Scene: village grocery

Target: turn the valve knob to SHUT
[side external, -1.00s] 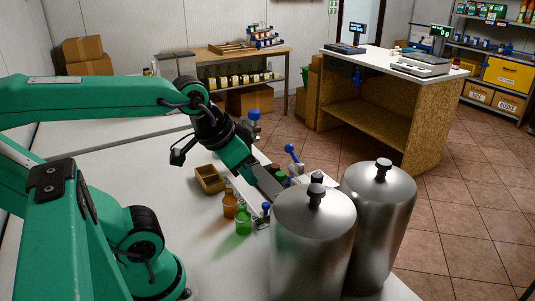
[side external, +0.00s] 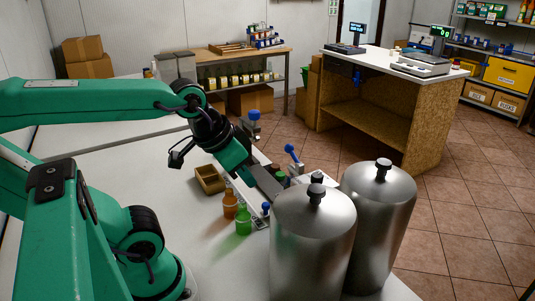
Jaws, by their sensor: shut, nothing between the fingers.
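My gripper (side external: 272,190) reaches down to the right over the white counter (side external: 185,225), shut with nothing visible in it. Its tips are close to the steel canisters and partly hidden. Several blue-topped fittings stand around it: a blue ball on a grey post (side external: 254,116) behind, a tilted blue-ended lever (side external: 290,149) behind and to the right, and a small blue knob (side external: 265,208) in front. I cannot tell which is the valve knob, and no SHUT mark is readable. Contact between gripper and any knob cannot be made out.
Two large steel canisters (side external: 313,245) (side external: 380,215) stand right of the gripper and block part of the view. An orange bottle (side external: 229,205), a green bottle (side external: 243,222) and a small wooden box (side external: 210,179) stand to its left. The counter's left part is clear.

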